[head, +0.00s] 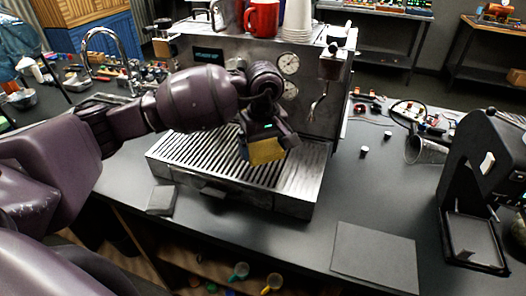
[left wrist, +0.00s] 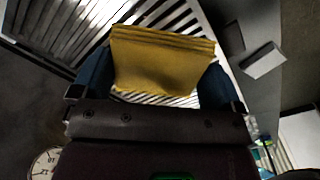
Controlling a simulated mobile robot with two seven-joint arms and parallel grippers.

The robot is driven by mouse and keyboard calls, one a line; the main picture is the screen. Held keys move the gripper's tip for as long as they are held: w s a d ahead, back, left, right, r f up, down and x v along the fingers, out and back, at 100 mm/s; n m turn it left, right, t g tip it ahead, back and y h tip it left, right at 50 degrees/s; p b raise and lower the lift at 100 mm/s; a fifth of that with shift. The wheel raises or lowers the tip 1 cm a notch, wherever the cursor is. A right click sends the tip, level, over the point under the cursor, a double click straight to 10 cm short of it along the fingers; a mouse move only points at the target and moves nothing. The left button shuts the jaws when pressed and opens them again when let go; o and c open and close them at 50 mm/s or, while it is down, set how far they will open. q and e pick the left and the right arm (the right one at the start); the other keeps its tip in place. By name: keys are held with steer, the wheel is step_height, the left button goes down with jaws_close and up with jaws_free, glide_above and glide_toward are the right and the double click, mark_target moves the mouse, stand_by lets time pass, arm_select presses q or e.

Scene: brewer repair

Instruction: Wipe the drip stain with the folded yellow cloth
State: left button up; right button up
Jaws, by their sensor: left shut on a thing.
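The folded yellow cloth (head: 265,151) is held in my left gripper (head: 262,146), over the slatted metal drip tray (head: 185,152) of the espresso machine. In the left wrist view the cloth (left wrist: 162,62) sits between the two blue fingers of the gripper (left wrist: 155,85), with the slats just beyond it. I cannot tell whether the cloth touches the slats. I cannot make out the drip stain; the cloth and gripper cover part of the tray. My right gripper is not in view.
The espresso machine (head: 215,57) stands behind my gripper, with a red mug (head: 263,17) and stacked cups (head: 297,20) on top. A dark flat mat (head: 375,256) and a black grinder (head: 478,180) are to the right.

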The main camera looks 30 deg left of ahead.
arm_select(q)
steer(key=shift+r, duration=1)
